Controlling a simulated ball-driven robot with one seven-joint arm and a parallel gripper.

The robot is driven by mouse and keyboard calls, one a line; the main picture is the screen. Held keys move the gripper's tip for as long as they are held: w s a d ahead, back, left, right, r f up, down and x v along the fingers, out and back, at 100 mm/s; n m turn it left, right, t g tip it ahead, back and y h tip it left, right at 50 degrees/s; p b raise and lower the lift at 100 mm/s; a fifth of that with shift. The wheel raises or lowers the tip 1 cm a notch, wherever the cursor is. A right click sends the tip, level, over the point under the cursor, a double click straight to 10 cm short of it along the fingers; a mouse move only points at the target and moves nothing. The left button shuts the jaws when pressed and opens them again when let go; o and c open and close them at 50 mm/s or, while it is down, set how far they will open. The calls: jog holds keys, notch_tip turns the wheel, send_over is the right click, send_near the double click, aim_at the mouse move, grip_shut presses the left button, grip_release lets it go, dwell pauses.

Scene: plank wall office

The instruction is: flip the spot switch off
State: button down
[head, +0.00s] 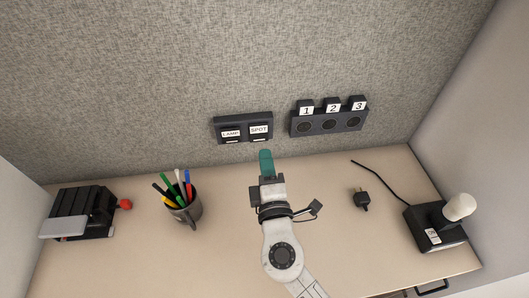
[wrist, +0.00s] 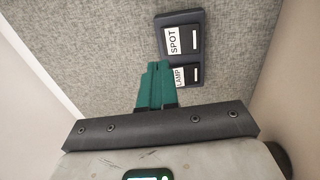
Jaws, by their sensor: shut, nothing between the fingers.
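The dark switch panel (head: 243,117) is on the grey fabric wall, with two labelled switches. The SPOT switch (head: 259,131) is on its right and the LAMP switch (head: 231,134) on its left. In the wrist view the SPOT switch (wrist: 182,40) is above the LAMP switch (wrist: 186,76). My gripper (head: 265,154) is shut and empty, its green fingers just below the SPOT switch in the head view. In the wrist view the fingertips (wrist: 155,68) are left of the panel. I cannot tell whether they touch it or the wall.
A numbered socket strip (head: 329,122) is right of the panel. On the desk (head: 140,235) are a pen mug (head: 186,210), a black device with a red knob (head: 80,212), a plug (head: 362,199) and a black box with a white cylinder (head: 436,226). The desk below the panel is clear.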

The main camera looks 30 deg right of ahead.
jog(key=shift+r+b+v, duration=0.15)
jog(key=shift+r+v, duration=0.05)
jog(key=shift+v, duration=0.75)
jog(key=shift+r+b+v, duration=0.15)
jog(key=shift+r+v, duration=0.05)
jog(key=shift+v, duration=0.75)
jog(key=shift+r+b+v, duration=0.15)
jog(key=shift+r+v, duration=0.05)
jog(key=shift+v, duration=0.75)
